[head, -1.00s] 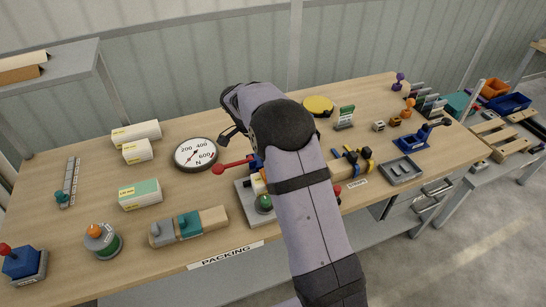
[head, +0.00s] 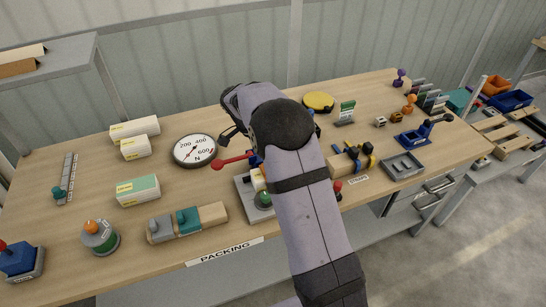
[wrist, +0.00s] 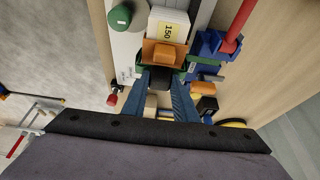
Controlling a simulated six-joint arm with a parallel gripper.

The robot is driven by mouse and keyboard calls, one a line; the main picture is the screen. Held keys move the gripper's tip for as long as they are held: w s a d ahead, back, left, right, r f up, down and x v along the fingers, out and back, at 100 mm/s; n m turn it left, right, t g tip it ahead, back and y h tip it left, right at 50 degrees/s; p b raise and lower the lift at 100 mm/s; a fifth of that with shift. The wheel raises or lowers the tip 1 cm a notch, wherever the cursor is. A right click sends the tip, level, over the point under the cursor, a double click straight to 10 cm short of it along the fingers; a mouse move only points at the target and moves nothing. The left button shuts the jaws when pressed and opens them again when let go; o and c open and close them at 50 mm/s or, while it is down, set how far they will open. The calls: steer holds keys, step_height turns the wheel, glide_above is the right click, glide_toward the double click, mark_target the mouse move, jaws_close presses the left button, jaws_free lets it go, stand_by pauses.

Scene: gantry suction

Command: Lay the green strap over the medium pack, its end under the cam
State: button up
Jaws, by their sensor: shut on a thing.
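A white pack with a yellow label reading 150 (wrist: 170,27) sits in a grey fixture just beyond my gripper in the wrist view. An orange block (wrist: 165,52) lies at its near end. My gripper (wrist: 162,77) has its blue fingers closed around a dark piece with green edges (wrist: 143,62), which looks like the green strap's end. Most of the strap is hidden. A blue body (wrist: 212,45) with a red lever (wrist: 239,22), apparently the cam, stands to the right. In the head view my arm hides the gripper; the red lever (head: 236,160) sticks out left.
A green knob (wrist: 120,17) is left of the pack. A round gauge (head: 195,150), cream packs (head: 135,131) and a green-topped pack (head: 138,190) lie to the left on the bench. A grey tray (head: 403,166) and a blue holder (head: 413,138) are to the right.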

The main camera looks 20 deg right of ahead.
steer(key=shift+f+b, duration=0.45)
steer(key=shift+f, duration=0.2)
steer(key=o, duration=1.1)
steer(key=shift+r, duration=0.1)
steer(key=shift+o, duration=0.2)
steer(key=shift+b+v, duration=0.95)
steer(key=shift+v, duration=2.7)
steer(key=shift+s, duration=0.1)
steer(key=s+a+f+n+y, duration=0.1)
steer(key=s+a+f+n, duration=0.1)
steer(key=s+n, duration=0.4)
steer(key=s+a+f+n+y, duration=0.2)
steer(key=s+n, duration=0.4)
steer(key=s, duration=0.6)
steer(key=s+a+f+n+y, duration=0.1)
steer(key=s+f+n, duration=0.3)
steer(key=s, duration=0.5)
steer(key=shift+s+a+n, duration=0.35)
steer(key=shift+a+n, duration=0.4)
steer(key=shift+n, duration=0.25)
